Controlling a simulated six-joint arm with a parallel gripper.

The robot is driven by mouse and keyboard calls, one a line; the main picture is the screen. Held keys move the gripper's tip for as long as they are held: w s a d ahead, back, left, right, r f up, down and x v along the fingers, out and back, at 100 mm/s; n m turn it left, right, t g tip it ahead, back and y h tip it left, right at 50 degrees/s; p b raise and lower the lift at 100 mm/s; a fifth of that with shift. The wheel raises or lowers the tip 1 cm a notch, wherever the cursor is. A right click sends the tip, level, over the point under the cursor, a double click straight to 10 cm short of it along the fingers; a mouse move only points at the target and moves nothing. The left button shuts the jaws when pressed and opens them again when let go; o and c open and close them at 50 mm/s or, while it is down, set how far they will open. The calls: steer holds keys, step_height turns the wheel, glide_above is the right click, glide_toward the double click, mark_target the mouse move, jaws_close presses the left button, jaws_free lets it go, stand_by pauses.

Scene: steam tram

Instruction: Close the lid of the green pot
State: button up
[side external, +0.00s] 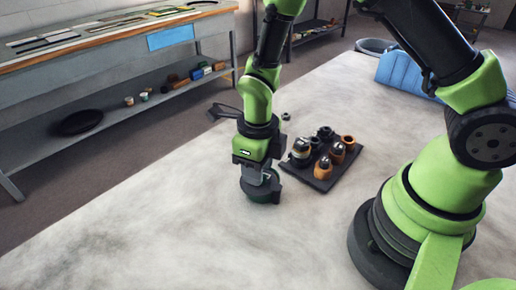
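A round, dark green pot (262,197) stands on the pale grey tabletop left of centre. My gripper (260,180) points down right at the top of the pot and hides most of it. I cannot tell whether its fingers are open or shut, or whether they touch the pot. A lid cannot be made out clearly; the dark rim around the fingertips may belong to the pot or its lid.
A black tray (349,159) with several small black and orange vessels stands close to the right of the pot. A small dark piece (286,116) lies behind. A blue ridged object (398,72) is at the back right. The table's front left is clear.

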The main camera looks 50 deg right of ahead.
step_height(320, 180, up, 9)
stand_by(0.3)
steer(key=shift+f, duration=0.1)
